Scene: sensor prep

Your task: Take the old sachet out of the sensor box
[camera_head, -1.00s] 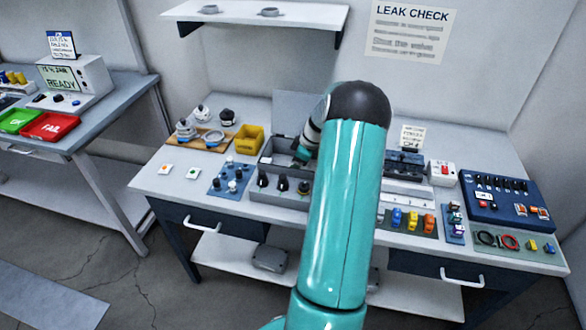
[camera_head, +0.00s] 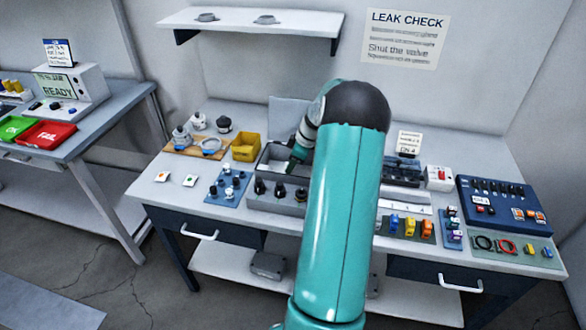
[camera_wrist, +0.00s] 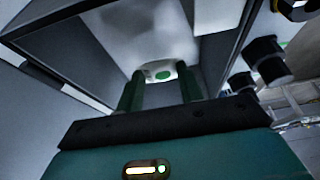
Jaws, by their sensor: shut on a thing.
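The sensor box (camera_head: 253,168) is a grey open box in the middle of the bench, with a raised lid (camera_head: 288,112) behind it and black connectors (camera_head: 279,189) along its front. My gripper (camera_head: 291,166) reaches down into it; my arm hides its right part. In the wrist view, the fingers of my gripper (camera_wrist: 160,92) are on either side of a white sachet (camera_wrist: 150,75) with a green dot, and are shut on it. The box wall (camera_wrist: 75,75) stands around them. The sachet cannot be made out in the head view.
A yellow bin (camera_head: 246,147) and a wooden board with sensor parts (camera_head: 185,148) stand left of the box. Two small cards with an orange and a green mark (camera_head: 176,178) lie front left on bare bench. Red and green trays (camera_head: 45,134) are on the left table.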

